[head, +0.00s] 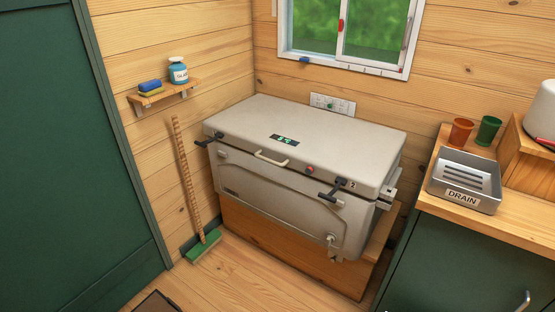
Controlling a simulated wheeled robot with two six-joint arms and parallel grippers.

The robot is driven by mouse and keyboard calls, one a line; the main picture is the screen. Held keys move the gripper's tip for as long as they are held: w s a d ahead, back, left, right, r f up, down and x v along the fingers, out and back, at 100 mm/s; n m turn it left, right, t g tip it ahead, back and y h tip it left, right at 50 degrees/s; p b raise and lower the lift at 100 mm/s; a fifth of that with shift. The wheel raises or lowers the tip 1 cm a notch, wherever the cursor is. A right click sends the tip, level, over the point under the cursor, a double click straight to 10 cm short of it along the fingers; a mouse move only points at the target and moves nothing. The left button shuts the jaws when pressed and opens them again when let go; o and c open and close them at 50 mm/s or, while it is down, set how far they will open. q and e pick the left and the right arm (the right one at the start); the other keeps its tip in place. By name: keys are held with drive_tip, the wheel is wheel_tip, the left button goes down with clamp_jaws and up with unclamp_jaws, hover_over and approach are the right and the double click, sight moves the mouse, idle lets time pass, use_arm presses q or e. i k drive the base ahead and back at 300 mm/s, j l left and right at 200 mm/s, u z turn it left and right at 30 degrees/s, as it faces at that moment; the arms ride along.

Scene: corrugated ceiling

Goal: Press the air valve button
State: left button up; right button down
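A large beige chest cooler (270,195) with its lid (330,130) shut stands in the corner. A small round red button (310,170) sits on the lid's front edge, right of the pale front handle (271,159); it looks like the air valve button, but no label on it is readable. Dark latches show at the left (204,141) and right (334,191) of the front. A small display (284,140) with green characters is on the lid top. Neither of my grippers is in view, and nothing covers the button.
The cooler rests on a wooden box (290,268). A broom (188,185) leans at its left. At right, a counter holds a metal drain tray (465,183), orange (460,131) and green (488,129) cups. A wall shelf (165,94) holds a bottle and sponges. Space above the lid is clear.

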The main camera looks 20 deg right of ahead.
sight(310, 171)
drive_tip(key=i+j, duration=0.2)
drive_tip(key=i, duration=0.25)
drive_tip(key=i+j+z, duration=0.1)
drive_tip(key=i, duration=0.3)
